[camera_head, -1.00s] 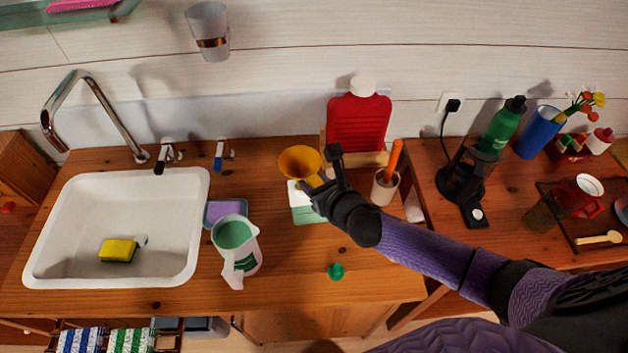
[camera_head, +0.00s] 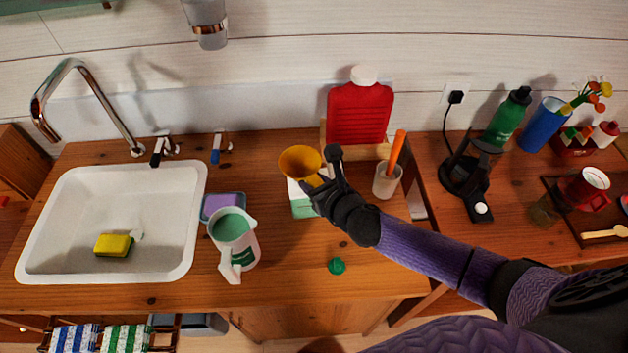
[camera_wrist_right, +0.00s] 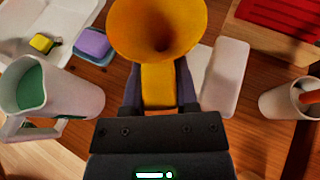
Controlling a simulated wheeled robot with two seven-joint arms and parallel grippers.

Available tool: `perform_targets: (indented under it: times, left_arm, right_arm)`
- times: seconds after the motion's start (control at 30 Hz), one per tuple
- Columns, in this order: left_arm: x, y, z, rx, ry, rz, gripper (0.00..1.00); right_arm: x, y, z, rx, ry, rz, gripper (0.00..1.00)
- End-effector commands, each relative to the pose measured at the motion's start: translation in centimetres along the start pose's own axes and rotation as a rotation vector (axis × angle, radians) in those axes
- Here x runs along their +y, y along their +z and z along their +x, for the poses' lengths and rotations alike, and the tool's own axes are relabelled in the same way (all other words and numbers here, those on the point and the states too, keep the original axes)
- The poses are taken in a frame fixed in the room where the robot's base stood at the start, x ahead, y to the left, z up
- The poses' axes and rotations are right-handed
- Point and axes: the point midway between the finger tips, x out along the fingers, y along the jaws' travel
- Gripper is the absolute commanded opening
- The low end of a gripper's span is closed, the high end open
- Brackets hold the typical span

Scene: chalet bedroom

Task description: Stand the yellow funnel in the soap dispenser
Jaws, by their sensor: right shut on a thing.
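The yellow funnel (camera_head: 300,162) is upright, wide mouth up. My right gripper (camera_head: 318,184) is shut on its yellow side tab; the funnel also fills the top middle of the right wrist view (camera_wrist_right: 157,30). A white and green container (camera_head: 302,207), apparently the soap dispenser, stands on the counter just below the funnel in the head view. The gripper partly covers it. A pale block-like body beside the funnel in the wrist view (camera_wrist_right: 226,80) seems to be it. The funnel's spout is hidden, so I cannot tell whether it touches the dispenser. My left gripper is not in view.
A white jug of green liquid (camera_head: 232,240) stands left, by a purple sponge in a dish (camera_head: 222,205). A small green cap (camera_head: 337,266) lies in front. A white cup with an orange handle (camera_head: 387,180) and a red bottle (camera_head: 359,112) stand right and behind.

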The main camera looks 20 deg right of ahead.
Motion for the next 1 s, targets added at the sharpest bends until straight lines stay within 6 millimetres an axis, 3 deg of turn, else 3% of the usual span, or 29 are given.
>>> perform_targets:
  times: [0.4,0.43,0.6,1.0]
  left_arm:
    - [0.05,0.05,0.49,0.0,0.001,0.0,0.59]
    - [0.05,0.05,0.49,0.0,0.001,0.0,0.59]
    - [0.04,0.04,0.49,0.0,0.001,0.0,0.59]
    - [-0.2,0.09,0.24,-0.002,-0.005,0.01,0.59]
  right_arm:
    - [0.0,-0.54,0.24,0.0,0.0,0.0,0.0]
    - [0.0,-0.54,0.24,0.0,0.0,0.0,0.39]
    - [-0.01,-0.55,0.24,0.0,0.0,0.0,0.75]
    - [-0.04,-0.54,-0.32,0.002,0.0,-0.002,0.78]
